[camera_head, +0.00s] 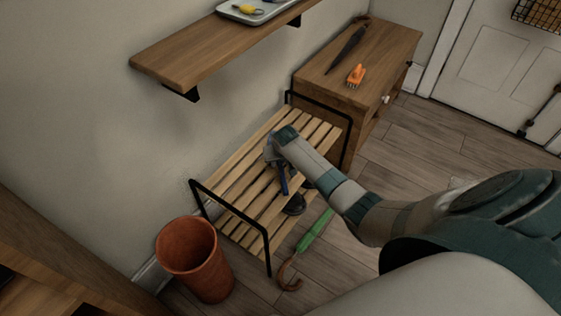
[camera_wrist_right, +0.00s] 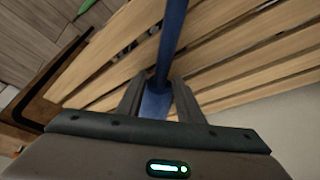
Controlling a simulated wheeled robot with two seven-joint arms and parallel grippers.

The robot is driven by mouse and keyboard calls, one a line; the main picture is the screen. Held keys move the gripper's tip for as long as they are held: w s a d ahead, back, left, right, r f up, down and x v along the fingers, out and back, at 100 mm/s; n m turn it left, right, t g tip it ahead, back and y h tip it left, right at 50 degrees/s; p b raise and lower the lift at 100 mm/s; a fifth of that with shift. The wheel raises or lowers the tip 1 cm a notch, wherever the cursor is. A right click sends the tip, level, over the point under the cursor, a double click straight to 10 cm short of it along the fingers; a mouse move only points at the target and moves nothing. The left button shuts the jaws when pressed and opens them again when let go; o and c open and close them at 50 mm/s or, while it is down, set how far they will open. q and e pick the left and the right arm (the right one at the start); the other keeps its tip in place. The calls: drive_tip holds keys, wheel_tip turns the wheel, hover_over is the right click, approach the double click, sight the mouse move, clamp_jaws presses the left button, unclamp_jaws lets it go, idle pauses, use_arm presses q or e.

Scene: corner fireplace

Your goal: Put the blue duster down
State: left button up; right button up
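The blue duster (camera_head: 284,180) is at the slatted wooden rack (camera_head: 240,187), its thin blue handle pointing down in the head view. My right gripper (camera_head: 271,150) is over the rack. In the right wrist view the blue handle (camera_wrist_right: 172,40) runs between the two fingers of my right gripper (camera_wrist_right: 158,95), and its wider blue end fills the gap between them. The slats lie close behind the handle; I cannot tell whether the duster touches them. The duster's far end is not clearly seen. My left gripper is not in view.
Dark shoes (camera_head: 294,205) sit low at the rack. A green umbrella (camera_head: 314,231) leans at its front. A terracotta bin (camera_head: 196,262) stands left. A wooden cabinet (camera_head: 390,50) behind bears a dark umbrella (camera_head: 347,48) and an orange object (camera_head: 356,75). A shelf (camera_head: 200,52) hangs above.

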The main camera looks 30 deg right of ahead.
drive_tip(key=shift+o, duration=1.3)
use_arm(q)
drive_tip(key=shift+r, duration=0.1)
use_arm(e)
drive_tip(key=shift+r, duration=0.1)
drive_tip(key=shift+s+r, duration=0.1)
drive_tip(key=shift+r, duration=0.3)
use_arm(q)
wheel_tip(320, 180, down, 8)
drive_tip(key=p, duration=0.2)
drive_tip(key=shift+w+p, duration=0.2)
drive_tip(key=shift+p, duration=0.15)
use_arm(e)
drive_tip(key=v, duration=1.1)
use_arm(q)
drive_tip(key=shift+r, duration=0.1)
use_arm(e)
drive_tip(key=shift+r, duration=0.15)
